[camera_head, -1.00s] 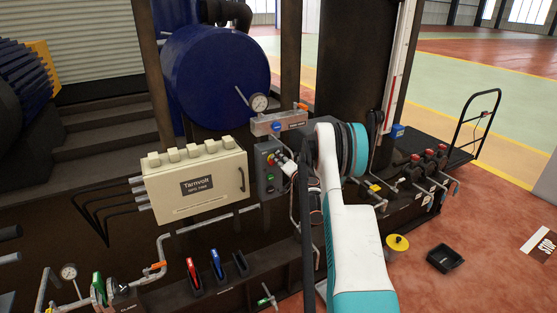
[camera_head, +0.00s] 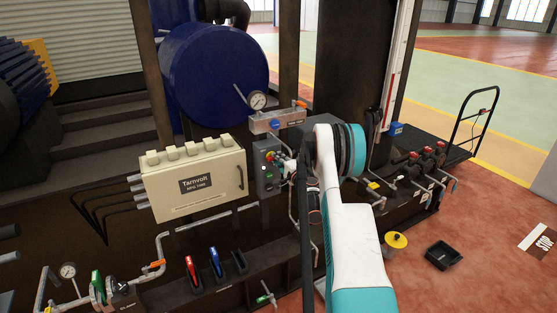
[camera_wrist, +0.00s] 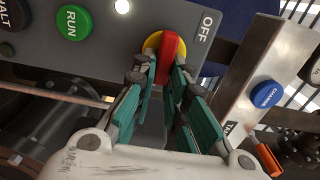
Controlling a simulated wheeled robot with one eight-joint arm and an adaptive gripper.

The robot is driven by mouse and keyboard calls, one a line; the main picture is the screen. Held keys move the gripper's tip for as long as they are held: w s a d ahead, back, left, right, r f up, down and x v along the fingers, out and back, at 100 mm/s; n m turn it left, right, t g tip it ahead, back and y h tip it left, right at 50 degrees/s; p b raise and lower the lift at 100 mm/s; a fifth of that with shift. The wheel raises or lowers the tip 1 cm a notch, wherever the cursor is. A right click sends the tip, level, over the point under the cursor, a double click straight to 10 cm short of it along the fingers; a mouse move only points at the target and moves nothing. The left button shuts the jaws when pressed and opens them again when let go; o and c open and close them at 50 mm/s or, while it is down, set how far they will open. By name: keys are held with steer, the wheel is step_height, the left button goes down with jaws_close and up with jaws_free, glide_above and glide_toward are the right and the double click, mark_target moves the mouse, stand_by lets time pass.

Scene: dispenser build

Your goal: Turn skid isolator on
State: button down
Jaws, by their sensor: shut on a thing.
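The skid isolator is a red rotary handle (camera_wrist: 168,57) on a yellow disc (camera_wrist: 152,42), on a grey control panel (camera_wrist: 110,35) with the word OFF beside it in the wrist view. My gripper (camera_wrist: 165,72) is shut on the red handle, one teal finger on each side. The handle's lower end is partly hidden between the fingers. In the head view the grey control box (camera_head: 268,168) stands right of the cream Tarnvolt cabinet (camera_head: 193,180), and my arm hides part of the area by the isolator.
A green RUN button (camera_wrist: 73,22) and a dark HALT button are on the same panel. A metal block with a blue button (camera_wrist: 267,94) and an orange lever (camera_wrist: 268,159) is close on the right.

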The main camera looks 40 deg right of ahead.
stand_by(0.3)
steer(key=c, duration=1.6)
jaws_free()
steer(key=v, duration=1.2)
